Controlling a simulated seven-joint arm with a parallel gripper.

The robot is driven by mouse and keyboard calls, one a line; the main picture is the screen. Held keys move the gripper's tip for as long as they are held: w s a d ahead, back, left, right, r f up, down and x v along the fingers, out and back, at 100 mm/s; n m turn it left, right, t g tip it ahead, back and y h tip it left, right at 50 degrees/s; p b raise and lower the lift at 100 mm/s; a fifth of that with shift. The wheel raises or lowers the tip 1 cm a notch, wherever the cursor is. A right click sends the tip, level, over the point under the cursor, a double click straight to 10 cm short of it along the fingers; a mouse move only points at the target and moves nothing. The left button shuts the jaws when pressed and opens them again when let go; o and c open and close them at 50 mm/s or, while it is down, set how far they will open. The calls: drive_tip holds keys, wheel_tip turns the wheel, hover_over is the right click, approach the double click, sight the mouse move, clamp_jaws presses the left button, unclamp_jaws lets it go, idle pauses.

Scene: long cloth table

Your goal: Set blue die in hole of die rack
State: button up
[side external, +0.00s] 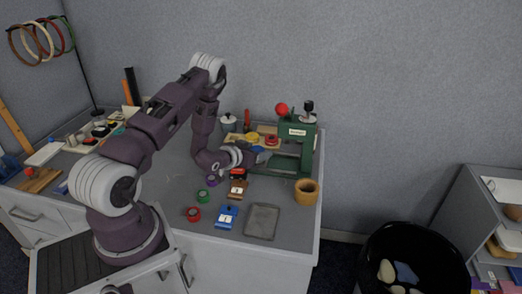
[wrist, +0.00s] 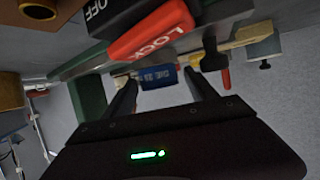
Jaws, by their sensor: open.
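My gripper (side external: 262,156) is low over the table beside the green press in the side view. In the wrist view my gripper (wrist: 163,84) is open, its two fingers apart. A blue block with small white lettering (wrist: 158,76), which looks like the blue die, shows between and beyond the fingertips; I cannot tell whether they touch it. It appears against a pale wooden board, possibly the die rack (wrist: 244,34). The rack's hole cannot be made out.
A green press (side external: 306,140) stands close by my gripper. A red LOCK part (wrist: 152,30) is near the wrist camera.

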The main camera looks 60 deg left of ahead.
sight(259, 149)
drive_tip(key=v, duration=0.3)
drive_tip(key=shift+r, duration=0.1)
drive_tip(key=shift+c, duration=0.2)
drive_tip(key=shift+s+d+r, duration=0.2)
drive_tip(key=shift+s+d, duration=0.05)
drive_tip(key=shift+c, duration=0.9)
drive_tip(key=s, duration=0.2)
drive_tip(key=shift+s+d+r, duration=0.15)
drive_tip(key=shift+s, duration=0.1)
drive_tip(key=shift+r+t, duration=0.1)
drive_tip(key=shift+t, duration=0.2)
drive_tip(key=x, duration=0.7)
drive_tip(key=shift+d, duration=0.15)
drive_tip(key=shift+r, duration=0.1)
clamp_jaws()
